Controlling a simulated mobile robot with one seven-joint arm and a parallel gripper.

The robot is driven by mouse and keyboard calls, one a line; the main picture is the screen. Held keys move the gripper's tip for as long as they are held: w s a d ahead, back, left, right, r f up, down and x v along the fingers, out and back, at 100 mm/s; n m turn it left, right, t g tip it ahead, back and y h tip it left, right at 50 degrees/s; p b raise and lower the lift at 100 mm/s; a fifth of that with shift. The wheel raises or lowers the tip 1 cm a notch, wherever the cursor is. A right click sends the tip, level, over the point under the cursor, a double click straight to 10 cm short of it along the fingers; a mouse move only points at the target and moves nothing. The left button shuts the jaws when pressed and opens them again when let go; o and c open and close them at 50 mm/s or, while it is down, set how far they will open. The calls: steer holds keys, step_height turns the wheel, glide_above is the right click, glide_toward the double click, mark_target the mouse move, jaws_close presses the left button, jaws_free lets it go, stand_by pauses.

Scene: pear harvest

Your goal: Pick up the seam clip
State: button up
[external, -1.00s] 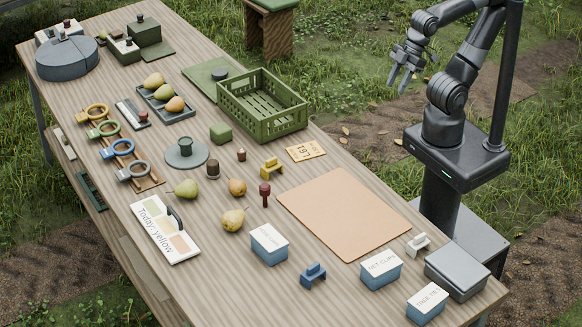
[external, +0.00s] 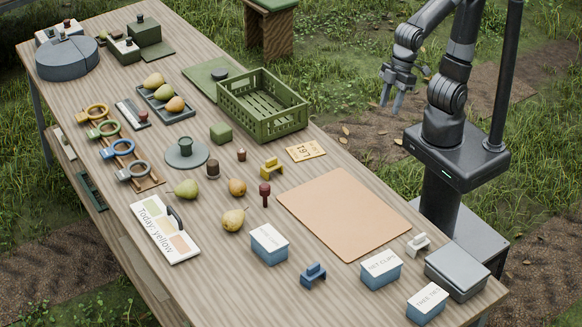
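Three small clip-shaped pieces lie on the wooden table: a yellow one (external: 271,168) near the middle, a blue one (external: 313,275) near the front, and a white one (external: 417,243) near the right edge. No readable label shows which of them is the seam clip. My gripper (external: 391,103) hangs beyond the table's right edge, above the ground, with its fingers pointing down. Its fingers are apart and empty, and it touches nothing.
Labelled blue boxes (external: 381,270) and a grey lidded box (external: 457,274) stand near the white clip. A tan mat (external: 343,213) lies bare.

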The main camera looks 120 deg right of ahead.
steer(key=w+a+f+g, duration=0.1)
steer(key=w+a+f, duration=0.25)
steer(key=a, duration=0.25)
steer(key=w+a+f+g, duration=0.1)
steer(key=w+a+f, duration=0.25)
steer(key=a, duration=0.35)
steer(key=g, duration=0.2)
glide_toward(419, 243)
steer(key=shift+s+a+r+h, duration=0.15)
steer(key=shift+s+a+h, duration=0.05)
steer(key=shift+s+h, duration=0.2)
step_height(419, 243, down, 6)
steer(key=shift+a, duration=0.2)
steer(key=f, duration=0.2)
steer(key=d+f, duration=0.1)
steer(key=f, duration=0.2)
steer(key=shift+s+d+f, duration=0.1)
steer(key=shift+f, duration=0.2)
steer(key=shift+r, duration=0.1)
steer(key=shift+c, duration=0.5)
